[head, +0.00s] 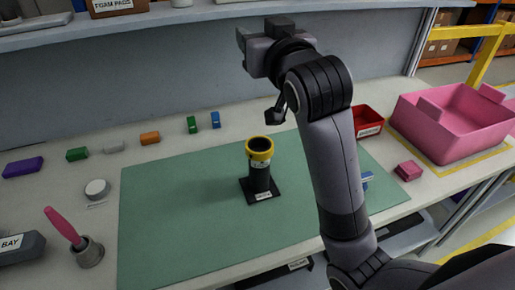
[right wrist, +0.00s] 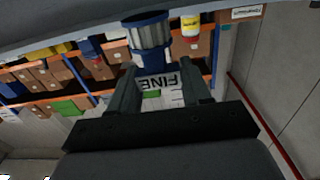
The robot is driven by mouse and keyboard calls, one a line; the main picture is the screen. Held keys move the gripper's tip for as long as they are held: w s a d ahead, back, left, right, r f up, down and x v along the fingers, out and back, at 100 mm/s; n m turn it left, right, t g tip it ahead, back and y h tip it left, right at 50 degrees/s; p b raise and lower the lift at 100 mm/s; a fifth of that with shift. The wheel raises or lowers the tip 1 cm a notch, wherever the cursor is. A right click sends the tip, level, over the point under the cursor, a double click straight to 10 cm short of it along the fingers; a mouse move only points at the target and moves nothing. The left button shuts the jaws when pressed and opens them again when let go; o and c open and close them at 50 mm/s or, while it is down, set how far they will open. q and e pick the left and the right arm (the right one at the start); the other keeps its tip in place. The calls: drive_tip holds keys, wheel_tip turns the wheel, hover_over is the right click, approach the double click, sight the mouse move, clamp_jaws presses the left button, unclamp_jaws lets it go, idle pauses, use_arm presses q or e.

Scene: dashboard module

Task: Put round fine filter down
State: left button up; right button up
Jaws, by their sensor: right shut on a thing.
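The filter has a ribbed grey-and-blue round end and a white label reading FINE. It is held clear of any surface; I cannot make it out in the head view. A black upright cylinder (head: 261,182) with a yellow ring top and square base stands on the mat. My left gripper is not in view.
The green mat (head: 170,215) is mostly bare left of the cylinder. A red tray (head: 368,119) and a pink bin (head: 450,135) stand at right, with a small pink block (head: 409,170) nearby. Several small coloured blocks line the back; a pink-handled tool (head: 64,226) stands front left.

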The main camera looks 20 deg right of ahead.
drive_tip(key=shift+f, duration=0.2)
wheel_tip(320, 180, down, 19)
drive_tip(key=shift+f+b, duration=0.1)
drive_tip(key=shift+b, duration=0.55)
drive_tip(key=shift+f, duration=0.2)
drive_tip(key=o, duration=1)
